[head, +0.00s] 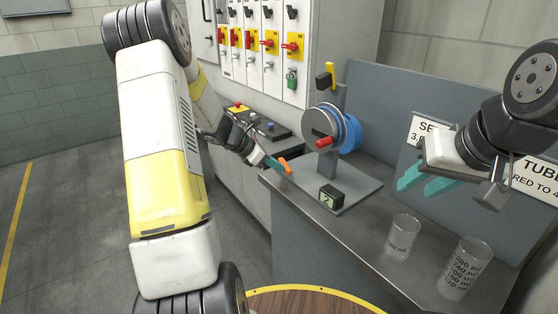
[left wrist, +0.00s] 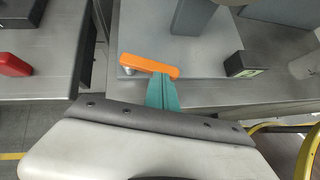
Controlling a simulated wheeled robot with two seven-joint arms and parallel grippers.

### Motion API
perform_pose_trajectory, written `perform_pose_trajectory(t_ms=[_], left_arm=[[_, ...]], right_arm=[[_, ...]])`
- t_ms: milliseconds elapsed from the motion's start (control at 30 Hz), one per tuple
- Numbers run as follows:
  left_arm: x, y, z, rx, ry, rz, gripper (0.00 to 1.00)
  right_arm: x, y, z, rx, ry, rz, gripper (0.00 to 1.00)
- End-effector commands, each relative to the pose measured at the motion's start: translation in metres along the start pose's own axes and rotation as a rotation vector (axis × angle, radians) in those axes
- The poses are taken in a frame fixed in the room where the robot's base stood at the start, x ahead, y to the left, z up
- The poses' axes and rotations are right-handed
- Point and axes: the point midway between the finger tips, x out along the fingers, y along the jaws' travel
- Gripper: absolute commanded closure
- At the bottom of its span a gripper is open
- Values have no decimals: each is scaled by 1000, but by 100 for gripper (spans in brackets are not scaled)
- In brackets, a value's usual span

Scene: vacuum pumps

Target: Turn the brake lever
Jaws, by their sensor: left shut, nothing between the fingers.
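An orange lever (head: 285,165) lies at the left edge of the grey baseplate of the pump stand. It also shows in the left wrist view (left wrist: 149,66), lying nearly level above the plate, with a pale round pivot at its left end. My left gripper (head: 276,164) is shut and empty, its teal fingertips (left wrist: 161,78) at the lever's near side towards its right end. I cannot tell whether they touch it. My right gripper (head: 418,187) is open and empty, to the right above the bench. The stand carries a blue and grey wheel (head: 346,131) with a red handle (head: 325,142).
A small display box (head: 331,197) sits on the baseplate's near corner. Two glass beakers (head: 402,237) (head: 464,268) stand on the bench at the right. A switch cabinet (head: 265,75) and a control panel (head: 262,122) are behind. A grey partition backs the bench.

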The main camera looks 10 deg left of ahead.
Motion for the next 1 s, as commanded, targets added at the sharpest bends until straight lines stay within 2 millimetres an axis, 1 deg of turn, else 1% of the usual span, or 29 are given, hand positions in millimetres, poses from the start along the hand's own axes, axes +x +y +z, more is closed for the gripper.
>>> perform_pose_trajectory(t_ms=[33,100,267,667,1000], left_arm=[[8,-6,7,-4,-1,1,100],[14,-11,12,-8,0,3,100],[19,-14,17,-9,0,4,100],[17,-12,15,-9,0,7,100],[10,-2,8,-9,0,7,100]], right_arm=[[0,0,0,0,0,0,64],[0,0,0,0,0,0,64],[0,0,0,0,0,0,64],[0,0,0,0,0,0,64],[0,0,0,0,0,0,64]])
